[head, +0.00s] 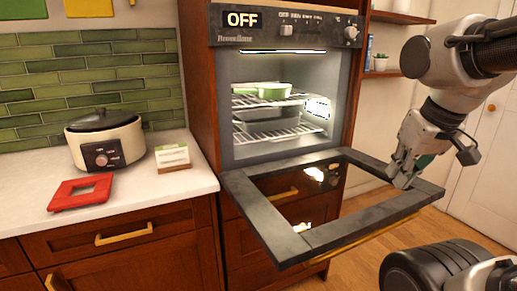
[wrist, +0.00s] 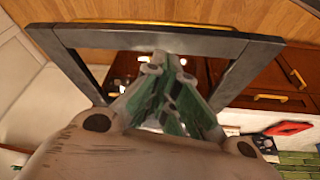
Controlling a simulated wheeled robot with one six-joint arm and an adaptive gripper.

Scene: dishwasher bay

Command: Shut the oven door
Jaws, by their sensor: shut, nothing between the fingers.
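The oven (head: 290,100) is built into a wooden cabinet, and its display reads OFF. Its oven door (head: 270,222) hangs open, folded down to about level, with a dark frame around a glass pane. The door also shows in the wrist view (wrist: 180,40), with its brass handle bar along the outer edge. My gripper (head: 402,180) is shut and empty. In the head view it overlaps the right side of the door, near the outer right corner; I cannot tell whether it touches. In the wrist view my gripper (wrist: 172,125) points toward the door.
Inside the oven are wire racks (head: 275,135) with a green dish (head: 274,91). On the counter at left are a slow cooker (head: 105,142), a red trivet (head: 80,193) and a small card box (head: 172,157). Drawers lie below the door. Wooden floor (head: 445,228) is open at right.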

